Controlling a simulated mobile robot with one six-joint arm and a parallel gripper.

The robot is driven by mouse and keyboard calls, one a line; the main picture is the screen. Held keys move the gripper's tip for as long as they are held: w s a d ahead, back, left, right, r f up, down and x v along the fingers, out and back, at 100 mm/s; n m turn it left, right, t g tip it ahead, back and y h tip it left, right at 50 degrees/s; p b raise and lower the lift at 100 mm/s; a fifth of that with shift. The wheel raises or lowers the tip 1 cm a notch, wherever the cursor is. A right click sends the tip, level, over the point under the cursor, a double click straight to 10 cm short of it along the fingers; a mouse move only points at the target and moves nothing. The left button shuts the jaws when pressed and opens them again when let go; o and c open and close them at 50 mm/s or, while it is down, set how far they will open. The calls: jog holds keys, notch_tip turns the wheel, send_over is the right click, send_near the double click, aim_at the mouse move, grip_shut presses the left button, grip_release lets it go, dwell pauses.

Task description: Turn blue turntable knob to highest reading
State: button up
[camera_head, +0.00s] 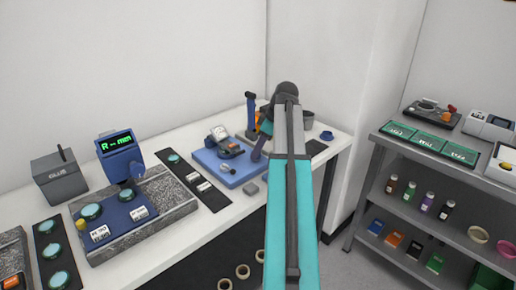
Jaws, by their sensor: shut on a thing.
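A blue instrument base (214,167) with a tilted white dial (219,132) and a dark round part with orange on it (230,150) stands on the white bench in the head view. A small pale blue knob-like spot (232,170) shows on its front. My teal and grey arm reaches over the bench just right of this base. My gripper (261,141) is at its right edge, mostly hidden behind the arm. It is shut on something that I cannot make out. I cannot tell which part is the turntable knob, and the dial's reading is too small to read.
A blue gauge with a green "R – mm" display (116,143) stands on a granite block (168,192) at left. A blue post (251,115) stands near my gripper. A grey shelf (410,160) is at right, with floor between.

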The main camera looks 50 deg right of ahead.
jog(key=m, duration=0.1)
jog(key=m+h+p, duration=0.1)
jog(key=m, duration=0.1)
jog(key=m+p, duration=0.1)
jog(key=m, duration=0.1)
jog(key=shift+s+a+h, duration=0.15)
jog(key=shift+a+h, duration=0.15)
jog(key=shift+h, duration=0.1)
jog(key=shift+m+h+p, duration=0.9)
jog(key=shift+m, duration=1.3)
jog(key=o, duration=1)
jog(key=shift+w+n+b, duration=0.2)
jog(key=shift+n+b, duration=0.1)
jog(key=shift+n, duration=0.2)
